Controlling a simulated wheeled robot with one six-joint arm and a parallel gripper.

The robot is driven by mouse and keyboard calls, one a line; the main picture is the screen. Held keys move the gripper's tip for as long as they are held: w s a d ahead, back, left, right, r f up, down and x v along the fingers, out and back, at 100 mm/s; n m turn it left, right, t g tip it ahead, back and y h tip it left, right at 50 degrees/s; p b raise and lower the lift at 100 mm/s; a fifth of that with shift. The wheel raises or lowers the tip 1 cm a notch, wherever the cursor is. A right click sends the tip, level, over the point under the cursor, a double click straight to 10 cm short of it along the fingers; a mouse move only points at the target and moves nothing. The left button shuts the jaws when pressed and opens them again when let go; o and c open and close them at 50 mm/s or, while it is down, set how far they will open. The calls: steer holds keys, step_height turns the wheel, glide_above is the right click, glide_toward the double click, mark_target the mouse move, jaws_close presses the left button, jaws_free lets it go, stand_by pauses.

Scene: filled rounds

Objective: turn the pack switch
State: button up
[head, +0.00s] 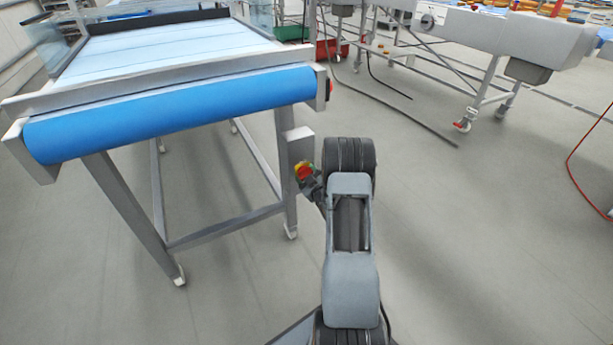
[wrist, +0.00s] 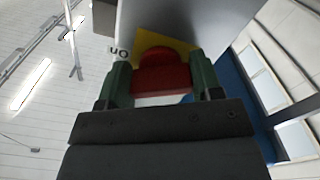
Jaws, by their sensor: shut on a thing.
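The pack switch (wrist: 162,76) is a red knob on a yellow plate, fixed to a grey box. In the wrist view, my gripper (wrist: 160,84) has one green finger on each side of the red knob and is shut on it. My arm partly hides the gripper there. Part of a label (wrist: 120,52) with dark letters shows beside the yellow plate.
The blue-ended conveyor (head: 180,115) stands left of my arm on metal legs. A red button (head: 329,89) sits at its near right corner. Another machine (head: 500,35) stands at the back right, with dark cables on the floor.

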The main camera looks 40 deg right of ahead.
steer(key=c, duration=0.3)
steer(key=shift+c, duration=0.2)
steer(key=shift+a+m+b, duration=0.1)
steer(key=shift+m+b, duration=0.3)
steer(key=shift+m, duration=2.5)
steer(key=o, duration=0.9)
steer(key=shift+s, duration=0.1)
